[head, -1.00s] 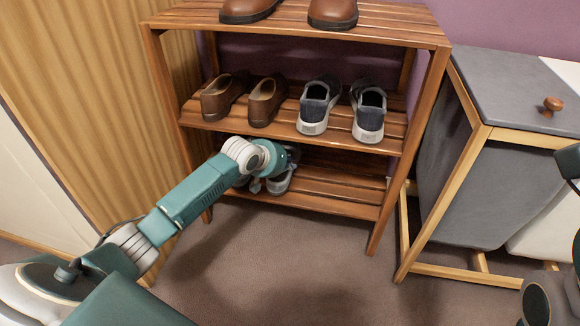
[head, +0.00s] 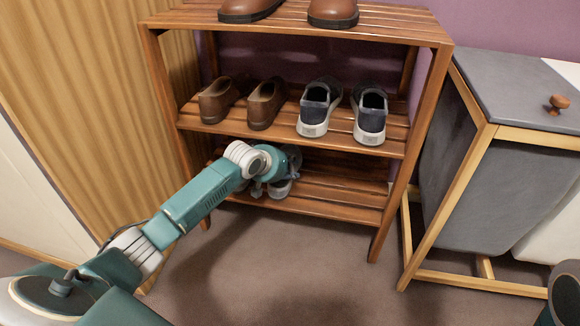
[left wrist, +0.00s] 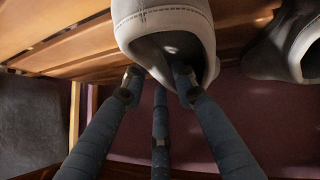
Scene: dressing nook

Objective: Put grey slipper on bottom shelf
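A grey shoe or slipper with a pale rim (left wrist: 165,22) fills the top middle of the left wrist view, its dark opening facing me. The fingers of my left gripper (left wrist: 158,84) are at this opening, the right one overlapping it and the left one at its edge. I cannot tell whether they press on it. In the head view my left gripper is mostly hidden behind its own wrist, at the left of the bottom shelf (head: 335,190). Grey footwear with a pale sole (head: 281,188) shows just below it.
Brown shoes (head: 264,103) and dark slip-ons (head: 369,115) stand on the middle shelf, close above my left wrist. Another shoe (left wrist: 290,45) shows at the right of the wrist view. The bottom shelf's right part is clear. A grey hamper (head: 470,190) stands right of the rack.

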